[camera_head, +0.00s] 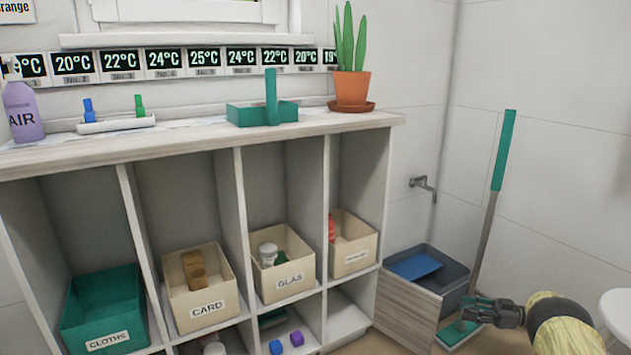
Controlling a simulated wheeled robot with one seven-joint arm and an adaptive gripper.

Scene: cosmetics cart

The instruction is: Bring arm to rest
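My gripper (470,311) is at the lower right, dark with a yellow-covered arm behind it. It points left, in front of the mop handle's lower end and above the teal mop head (455,333). Whether its fingers are open or shut is too small to tell, and I make out nothing held in it.
A shelf unit holds bins for cloths (103,308), card (200,285), glass (283,265) and another (353,245). A dark tub (455,280) with a blue item stands behind the door. A mop pole (490,225) leans upright. A white rounded fixture (618,315) is at right.

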